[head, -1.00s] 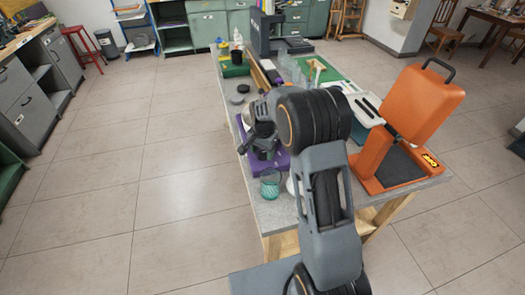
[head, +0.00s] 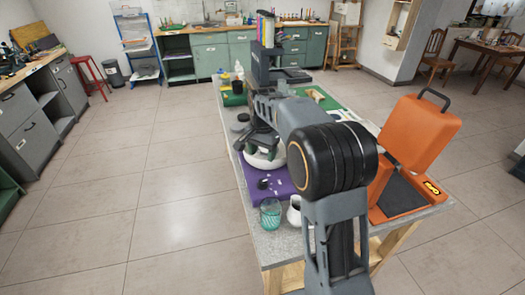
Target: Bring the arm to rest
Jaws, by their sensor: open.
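My arm reaches forward from the lower right over the grey-topped workbench (head: 260,240). My gripper (head: 262,150) points down and is open. It appears just above or at a white round bowl-like thing (head: 264,161) on the purple mat (head: 290,183). I cannot tell whether the fingers touch it. Something green shows near the fingertips, too small to make out. My arm hides part of the bench behind it.
Near the front edge stand a teal glass (head: 270,215) and a white jug (head: 294,211). A small black thing (head: 263,184) lies on the mat. An open orange case (head: 415,140) stands at right. The floor at left (head: 130,200) is clear.

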